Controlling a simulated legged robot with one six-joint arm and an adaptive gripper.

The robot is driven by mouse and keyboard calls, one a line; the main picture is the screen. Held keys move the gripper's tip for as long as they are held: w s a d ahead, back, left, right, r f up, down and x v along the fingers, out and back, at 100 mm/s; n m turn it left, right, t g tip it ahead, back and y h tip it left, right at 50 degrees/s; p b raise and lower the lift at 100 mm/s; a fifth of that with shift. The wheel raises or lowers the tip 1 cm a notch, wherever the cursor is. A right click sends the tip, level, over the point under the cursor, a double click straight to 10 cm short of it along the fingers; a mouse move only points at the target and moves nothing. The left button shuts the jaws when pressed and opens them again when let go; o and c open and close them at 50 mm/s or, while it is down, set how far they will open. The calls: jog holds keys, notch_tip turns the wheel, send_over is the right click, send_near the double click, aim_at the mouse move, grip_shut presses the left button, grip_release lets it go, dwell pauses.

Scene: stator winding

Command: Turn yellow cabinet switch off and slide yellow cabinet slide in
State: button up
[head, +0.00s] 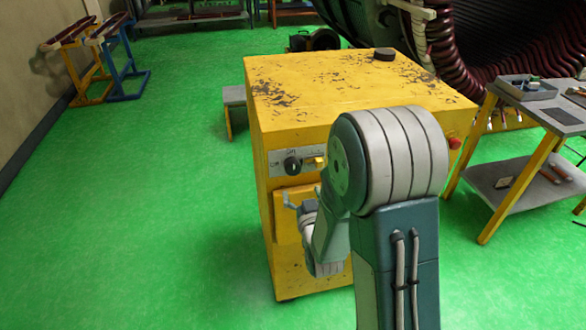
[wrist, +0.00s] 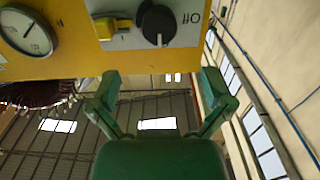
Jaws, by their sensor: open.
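The yellow cabinet (head: 285,250) stands in front of me. Its grey panel carries a round black switch knob (head: 291,165), also in the wrist view (wrist: 158,24), beside a small yellow slide (head: 315,162), also there (wrist: 112,28). In the inverted wrist view, an "Off" label sits right of the knob, and the knob's white mark points down, away from the label. My gripper (wrist: 160,88) is open and empty, its green fingers apart, with the knob beyond the gap. In the head view my gripper (head: 291,200) is just below the panel, partly hidden by my arm.
A round gauge (wrist: 28,32) is on the cabinet. A red button (head: 455,143) is on its right side, and a black puck-like object (head: 384,54) lies on top. A grey workbench (head: 510,185) stands at right.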

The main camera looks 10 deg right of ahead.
aim_at(294, 169)
jog(key=w, duration=1)
jog(key=shift+w, duration=0.1)
jog(key=c, duration=1.1)
